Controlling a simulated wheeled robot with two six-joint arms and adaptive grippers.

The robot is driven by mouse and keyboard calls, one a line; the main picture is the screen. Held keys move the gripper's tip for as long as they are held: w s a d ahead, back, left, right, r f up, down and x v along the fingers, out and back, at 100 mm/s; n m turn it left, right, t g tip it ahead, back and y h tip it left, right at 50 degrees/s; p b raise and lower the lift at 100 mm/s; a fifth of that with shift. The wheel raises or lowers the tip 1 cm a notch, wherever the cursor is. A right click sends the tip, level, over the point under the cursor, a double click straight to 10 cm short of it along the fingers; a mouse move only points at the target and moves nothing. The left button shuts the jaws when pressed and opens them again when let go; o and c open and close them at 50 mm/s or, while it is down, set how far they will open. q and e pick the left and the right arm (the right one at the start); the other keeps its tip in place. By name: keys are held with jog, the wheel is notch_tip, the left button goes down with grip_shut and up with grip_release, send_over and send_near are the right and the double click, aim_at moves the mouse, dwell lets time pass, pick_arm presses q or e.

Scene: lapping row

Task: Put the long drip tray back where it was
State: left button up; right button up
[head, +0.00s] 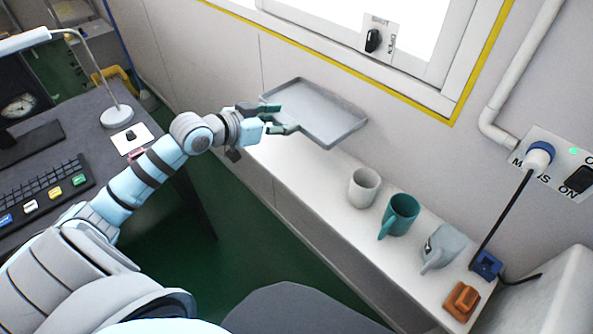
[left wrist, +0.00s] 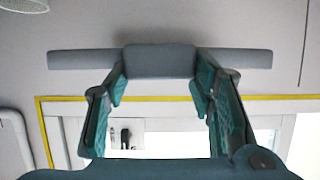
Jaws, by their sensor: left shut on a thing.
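The long drip tray (head: 322,112) is a shallow grey rectangular tray with a raised rim, at the far end of the white ledge (head: 330,195) along the wall. My right gripper is not in view.
On the ledge stand a white cup (head: 364,188), a teal mug (head: 400,215), a grey jug (head: 440,247) and an orange-brown block (head: 462,301). A blue plug (head: 486,264) with a black cable is beside them. A desk with a keyboard (head: 45,190) and lamp (head: 116,115) is at left.

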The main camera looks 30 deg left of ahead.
aim_at(283, 173)
pick_arm(q)
notch_tip(283, 173, down, 16)
jog(key=b, duration=0.4)
jog(key=shift+r, duration=0.25)
jog(key=shift+f, duration=0.15)
jog(key=o, duration=1.2)
